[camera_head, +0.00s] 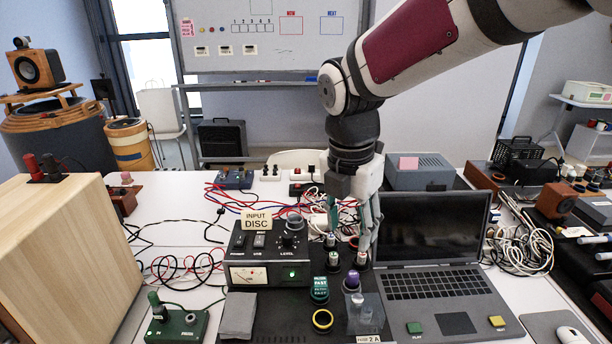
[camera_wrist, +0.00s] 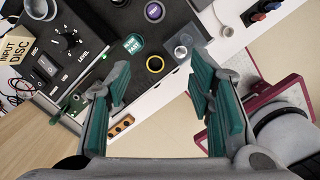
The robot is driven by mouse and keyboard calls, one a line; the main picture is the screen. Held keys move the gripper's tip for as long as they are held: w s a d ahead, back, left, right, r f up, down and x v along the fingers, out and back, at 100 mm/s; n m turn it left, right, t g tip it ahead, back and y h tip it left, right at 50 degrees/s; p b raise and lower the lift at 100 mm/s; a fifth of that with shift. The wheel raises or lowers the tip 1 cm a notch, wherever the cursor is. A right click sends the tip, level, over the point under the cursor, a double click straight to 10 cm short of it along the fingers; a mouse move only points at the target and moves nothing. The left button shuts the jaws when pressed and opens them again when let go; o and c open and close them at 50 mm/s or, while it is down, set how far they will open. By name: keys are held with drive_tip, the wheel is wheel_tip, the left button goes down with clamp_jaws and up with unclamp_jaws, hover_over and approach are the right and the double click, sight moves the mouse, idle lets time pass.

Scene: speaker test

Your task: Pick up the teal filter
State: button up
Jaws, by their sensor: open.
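The teal filter (camera_head: 320,288) is a short teal cylinder with white lettering, standing on the dark mat in front of the amplifier box. It also shows in the wrist view (camera_wrist: 134,44), beyond my left finger. My gripper (camera_head: 349,238) is open, pointing down above and behind the filter, near the laptop's left edge. In the wrist view the teal-padded fingers of my gripper (camera_wrist: 160,88) are spread wide with nothing between them. The filter is apart from both fingers.
The amplifier (camera_head: 257,274) is on the left, the laptop (camera_head: 440,285) on the right. Several small knobbed pieces stand near my fingers.

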drive_tip(key=w+a+f+n+g, duration=0.1)
drive_tip(key=w+a+f+n, duration=0.4)
drive_tip(key=n, duration=0.3)
drive_tip(key=b, duration=0.1)
hover_over(320, 279)
drive_tip(key=shift+y, duration=0.4)
drive_tip(key=f, duration=0.7)
drive_tip(key=shift+w+a+f, duration=0.25)
drive_tip(key=shift+a+f, duration=0.1)
drive_tip(key=shift+a, duration=0.05)
drive_tip(key=shift+s+d+f+b, duration=0.1)
drive_tip(key=shift+d+f, duration=0.05)
drive_tip(key=shift+f, duration=0.85)
drive_tip(key=shift+s+d+f+b, duration=0.1)
drive_tip(key=shift+f+b, duration=0.05)
drive_tip(key=shift+f, duration=0.8)
drive_tip(key=shift+s+d+f+b, duration=0.1)
drive_tip(key=shift+d+f, duration=0.05)
drive_tip(key=shift+f, duration=0.85)
drive_tip(key=c, duration=1.1)
